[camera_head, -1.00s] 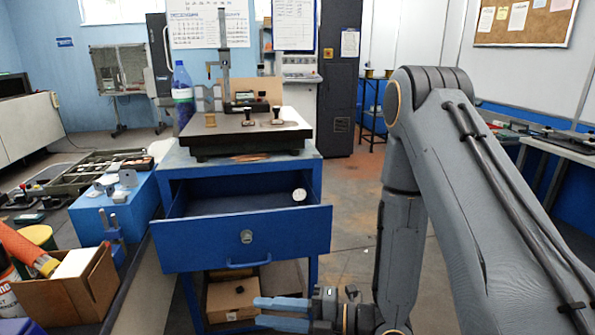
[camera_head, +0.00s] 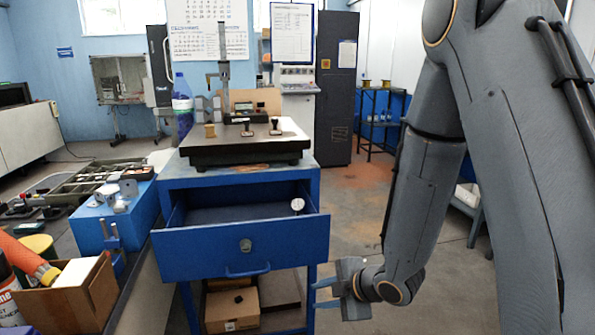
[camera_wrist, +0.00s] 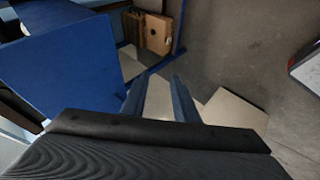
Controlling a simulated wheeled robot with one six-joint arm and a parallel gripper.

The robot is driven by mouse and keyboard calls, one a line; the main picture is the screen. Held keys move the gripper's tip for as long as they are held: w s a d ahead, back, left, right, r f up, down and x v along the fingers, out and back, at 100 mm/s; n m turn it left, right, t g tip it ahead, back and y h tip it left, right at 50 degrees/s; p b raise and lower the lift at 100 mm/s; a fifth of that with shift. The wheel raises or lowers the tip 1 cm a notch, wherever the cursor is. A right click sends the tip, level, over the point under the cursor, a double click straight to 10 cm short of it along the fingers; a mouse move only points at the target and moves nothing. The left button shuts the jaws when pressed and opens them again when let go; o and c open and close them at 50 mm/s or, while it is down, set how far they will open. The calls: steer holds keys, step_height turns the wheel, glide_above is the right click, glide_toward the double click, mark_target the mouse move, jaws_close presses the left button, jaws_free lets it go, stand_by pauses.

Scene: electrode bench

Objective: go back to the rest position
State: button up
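My gripper (camera_head: 320,293) hangs low at the right of the blue drawer cabinet in the head view, its fingers pointing left. In the wrist view my gripper (camera_wrist: 158,82) shows two parallel fingers with a clear gap and nothing between them. It is open, empty and apart from the cabinet. The blue drawer (camera_head: 212,254) is pulled out and also shows at the left of the wrist view (camera_wrist: 70,70). A small round white-faced thing (camera_head: 297,204) is at the drawer's right side.
A dark plate (camera_head: 235,155) on the cabinet carries a height gauge (camera_head: 223,70) and several small pieces. A cardboard box (camera_head: 232,308) is on the lower shelf. At the left are a blue block (camera_head: 135,208) and an open carton (camera_head: 70,303). Floor (camera_head: 350,225) right of the cabinet is clear.

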steer(key=s+d+r+m+g+h, duration=0.1)
steer(key=s+d+r+m+h, duration=0.2)
steer(key=d+m, duration=0.3)
steer(key=s+d+r+m+g+h, duration=0.1)
steer(key=s+d+r+m+h, duration=0.2)
steer(key=d+m, duration=0.35)
steer(key=s+r+m+g, duration=0.4)
steer(key=s+m, duration=0.4)
steer(key=s, duration=0.4)
steer(key=shift+s+d+r+m+g+p, duration=0.3)
steer(key=shift+r+m+p, duration=0.05)
steer(key=shift+r, duration=0.25)
